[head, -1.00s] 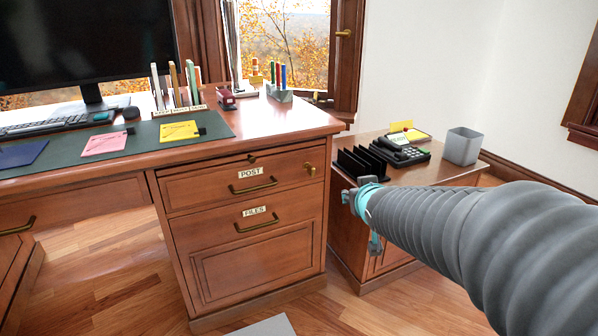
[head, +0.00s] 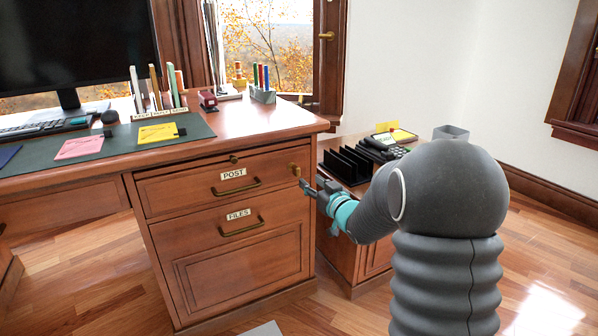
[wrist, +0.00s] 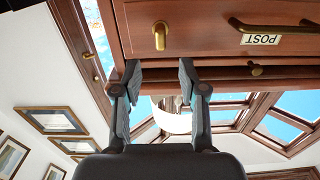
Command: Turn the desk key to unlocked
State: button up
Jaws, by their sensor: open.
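The brass desk key (head: 295,169) sits at the upper right of the POST drawer (head: 184,192) front. It also shows in the wrist view (wrist: 159,36), where its grip looks long and upright. My gripper (head: 305,186) is just right of and below the key in the head view. In the wrist view my gripper (wrist: 159,68) has its two fingers apart with nothing between them, and the key lies beyond the fingertips, roughly centred between them. The gripper looks apart from the key. The lock's marking cannot be read.
A brass pull (head: 238,188) is on the POST drawer, with a FILES drawer (head: 239,239) below. A low side cabinet (head: 375,262) carries a black file rack (head: 349,164) and phone, close behind my gripper. Wooden floor is open in front.

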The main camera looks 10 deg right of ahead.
aim_at(300, 172)
jog(key=x, duration=1)
jog(key=shift+c, duration=0.3)
jog(key=shift+d, duration=0.1)
grip_shut()
